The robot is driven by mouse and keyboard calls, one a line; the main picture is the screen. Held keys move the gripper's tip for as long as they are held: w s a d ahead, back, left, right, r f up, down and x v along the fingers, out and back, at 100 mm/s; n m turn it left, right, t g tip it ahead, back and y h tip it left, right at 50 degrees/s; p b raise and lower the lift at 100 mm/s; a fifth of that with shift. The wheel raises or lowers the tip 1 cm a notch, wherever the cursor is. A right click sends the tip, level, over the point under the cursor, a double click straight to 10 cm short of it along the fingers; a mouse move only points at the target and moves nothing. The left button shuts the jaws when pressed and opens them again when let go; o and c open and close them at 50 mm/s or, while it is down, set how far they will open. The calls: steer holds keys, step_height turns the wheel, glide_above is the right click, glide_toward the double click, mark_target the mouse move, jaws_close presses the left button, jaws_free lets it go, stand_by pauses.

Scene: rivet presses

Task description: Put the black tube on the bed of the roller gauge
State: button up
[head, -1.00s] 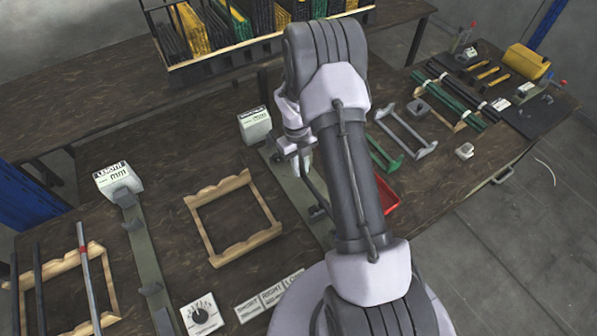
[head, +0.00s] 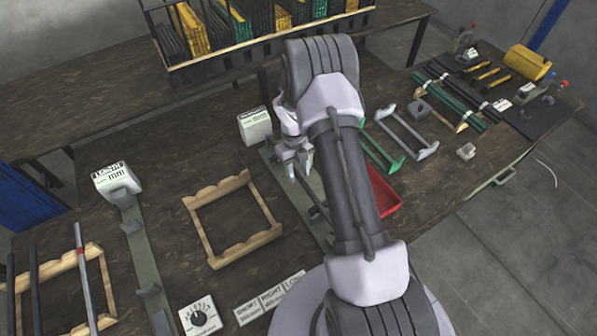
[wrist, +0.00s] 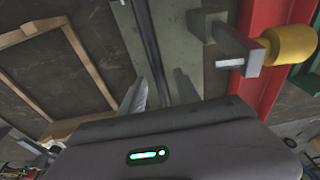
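The roller gauge shows in the head view as a white display box (head: 255,125) with a grey bed running toward me, partly hidden by my arm. In the wrist view its bed (wrist: 179,40) is a grey strip with a yellow roller knob (wrist: 288,45) on a bracket to the right. The black tube (wrist: 147,38) lies lengthwise along the bed; it also shows as a dark bar in the head view (head: 319,208). My gripper (head: 299,164) is over the bed. In the wrist view its fingers (wrist: 160,92) are spread either side of the tube, with gaps visible.
An empty wooden rack (head: 200,233) stands left of the gauge. Further left are a length gauge (head: 117,180) and a rack with several tubes (head: 83,275). A dial (head: 199,316) sits in front. A red tray (head: 384,194) and green and grey racks lie to the right.

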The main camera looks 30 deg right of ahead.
steer(key=shift+r, duration=0.1)
step_height(320, 180, up, 12)
steer(key=w+p, duration=0.2)
steer(key=p, duration=0.1)
step_height(320, 180, up, 10)
steer(key=n+t, duration=0.2)
steer(key=n, duration=0.3)
glide_above(295, 171)
steer(key=a, duration=0.3)
steer(key=s+a+r+n, duration=0.3)
steer(key=s+r+n, duration=0.1)
steer(key=r, duration=0.2)
steer(key=s+a+r+n+t, duration=0.2)
steer(key=s+a+r+n, duration=0.1)
steer(key=s+n, duration=0.4)
steer(key=s+a+r+n+t+y, duration=0.1)
steer(key=s+a+r+n, duration=0.3)
steer(key=s+n, duration=0.3)
steer(key=s+a+r+n+t+y, duration=0.1)
steer(key=s+a+r+n+t, duration=0.1)
steer(key=s+a+r+n, duration=0.2)
steer(key=s+n, duration=0.3)
steer(key=n, duration=0.1)
steer(key=shift+a+r+t, duration=0.15)
steer(key=shift+a+t, duration=0.15)
steer(key=shift+a, duration=0.05)
steer(key=shift+s, duration=0.1)
